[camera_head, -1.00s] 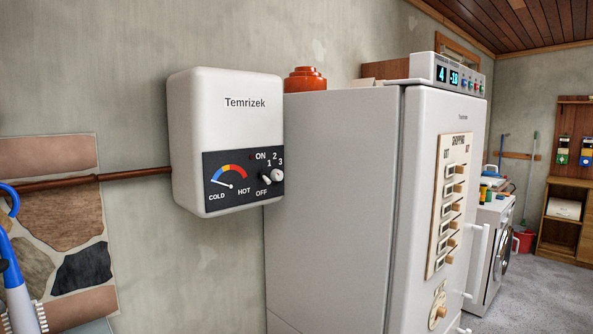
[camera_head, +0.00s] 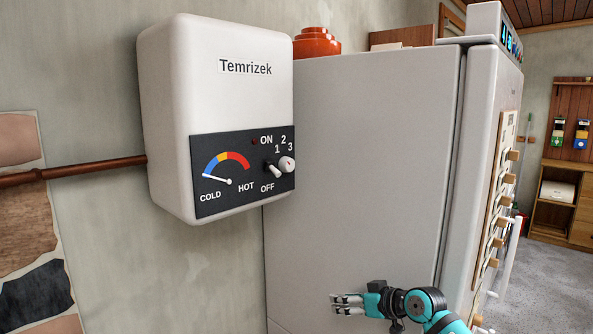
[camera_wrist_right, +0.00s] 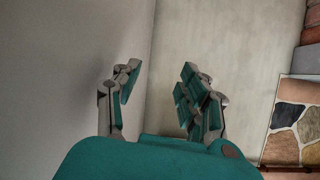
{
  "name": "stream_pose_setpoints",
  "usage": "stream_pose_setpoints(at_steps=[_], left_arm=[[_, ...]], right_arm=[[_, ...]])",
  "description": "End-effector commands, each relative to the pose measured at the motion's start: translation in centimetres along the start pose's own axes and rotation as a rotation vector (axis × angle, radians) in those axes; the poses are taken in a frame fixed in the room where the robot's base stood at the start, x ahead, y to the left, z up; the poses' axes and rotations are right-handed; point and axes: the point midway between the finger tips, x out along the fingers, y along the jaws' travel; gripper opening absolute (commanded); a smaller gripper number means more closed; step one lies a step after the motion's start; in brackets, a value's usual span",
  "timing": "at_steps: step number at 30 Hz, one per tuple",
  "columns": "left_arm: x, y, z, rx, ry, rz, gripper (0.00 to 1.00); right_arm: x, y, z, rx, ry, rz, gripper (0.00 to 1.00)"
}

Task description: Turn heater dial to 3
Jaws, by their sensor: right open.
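The white heater (camera_head: 215,110), marked Temrizek, hangs on the wall left of centre in the head view. Which number the dial points to is too small to tell. The gauge needle (camera_head: 217,179) points toward COLD. My right gripper (camera_head: 334,304) is open and empty, below and right of the heater, apart from it. Its spread fingers also show in the right wrist view (camera_wrist_right: 160,72).
A tall grey fridge (camera_head: 355,160) stands right of the heater, behind my right gripper. A brown pipe (camera_head: 75,171) enters the heater from the left. An orange object (camera_head: 317,43) rests on the fridge top. Wall below the heater is clear.

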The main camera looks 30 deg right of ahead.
Motion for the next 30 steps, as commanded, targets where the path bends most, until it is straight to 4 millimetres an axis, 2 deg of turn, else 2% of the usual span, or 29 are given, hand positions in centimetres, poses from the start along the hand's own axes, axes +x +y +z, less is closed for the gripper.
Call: stream_pose_setpoints(at_steps=[1,3,6,9,10,12,15,17,20,23,30], left_arm=[[0.2,0.0,0.0,0.0,0.001,0.0,0.4],[0.3,0.0,-0.1,0.0,0.003,0.0,0.4],[0.4,0.0,-0.3,0.0,0.007,0.0,0.4],[0.4,-0.1,-0.6,0.0,0.011,-0.001,0.4],[0.5,-0.1,-0.6,0.0,0.012,-0.001,0.4],[0.5,-0.1,-0.7,0.0,0.013,-0.001,0.4],[0.4,-0.1,-0.7,0.0,0.013,-0.001,0.4],[0.2,-0.1,-0.7,0.0,0.013,-0.001,0.4],[-0.4,-0.1,-0.7,0.0,0.012,-0.001,0.4],[-1.5,-0.1,-0.8,0.0,0.012,-0.001,0.4],[-4.0,-0.2,-0.9,0.0,0.011,-0.001,0.4]], right_arm=[[-2.1,-0.6,-4.7,-0.036,0.064,-0.03,0.43],[-5.2,-2.0,-10.2,-0.078,0.141,-0.081,0.43],[-10.0,-4.1,-16.7,-0.137,0.242,-0.147,0.43],[-14.4,-5.8,-21.5,-0.181,0.327,-0.197,0.43],[-15.5,-6.2,-22.6,-0.19,0.349,-0.209,0.43],[-17.6,-6.8,-24.5,-0.205,0.39,-0.229,0.43],[-19.3,-7.4,-26.1,-0.214,0.423,-0.247,0.43],[-19.6,-7.6,-26.6,-0.216,0.433,-0.251,0.43],[-19.1,-7.9,-27.3,-0.214,0.437,-0.255,0.43],[-17.7,-8.4,-28.1,-0.215,0.437,-0.254,0.43],[-13.1,-9.8,-30.2,-0.211,0.437,-0.254,0.43]])
